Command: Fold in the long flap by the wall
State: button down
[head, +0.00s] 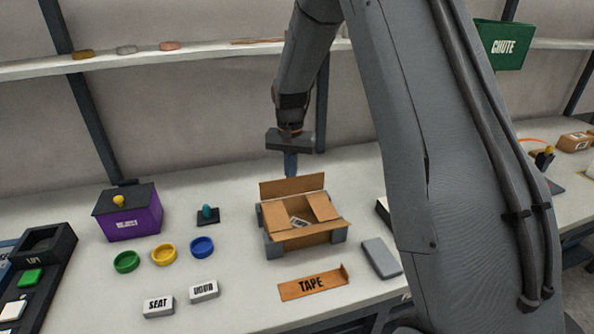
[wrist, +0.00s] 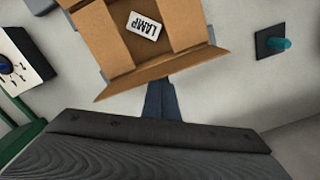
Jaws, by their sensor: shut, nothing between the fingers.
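An open cardboard box (head: 268,222) sits in a grey holder (head: 272,248) on the bench. Its long flap by the wall (head: 292,185) stands up, leaning outward; it also shows in the wrist view (wrist: 163,75). The two short side flaps (head: 322,207) are folded in. The long front flap (head: 307,237) is spread outward. A white label reading LAMP (wrist: 143,26) lies inside the box. My gripper (head: 291,172) is shut and empty, pointing down on the wall side of the box, just behind the long flap. In the wrist view its fingers (wrist: 162,98) reach the flap's edge; I cannot tell whether they touch.
A TAPE strip (head: 312,284) lies in front of the box, a grey block (head: 381,258) to its right. A teal knob (head: 207,214), coloured rings (head: 163,254) and a purple box (head: 132,220) stand left. A shelf (head: 190,57) runs along the wall above.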

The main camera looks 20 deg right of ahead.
jog(key=shift+s+r+p, duration=0.25)
jog(key=shift+s+p, duration=0.2)
jog(key=shift+s, duration=0.3)
jog(key=shift+s+r+p, duration=0.2)
jog(key=shift+s+p, duration=0.25)
jog(key=shift+s, duration=0.3)
jog(key=shift+s+f+p, duration=0.15)
jog(key=shift+s+p, duration=0.05)
jog(key=shift+s, duration=0.3)
jog(key=shift+s+f+p, duration=0.15)
jog(key=shift+s, duration=0.35)
jog(key=shift+f+b, duration=0.55)
jog(key=shift+f, duration=0.65)
notch_tip(320, 180, up, 10)
jog(key=p, duration=0.7)
send_over(294, 180)
jog(key=s, duration=0.3)
jog(key=shift+s+a, duration=0.15)
jog(key=shift+a, duration=0.05)
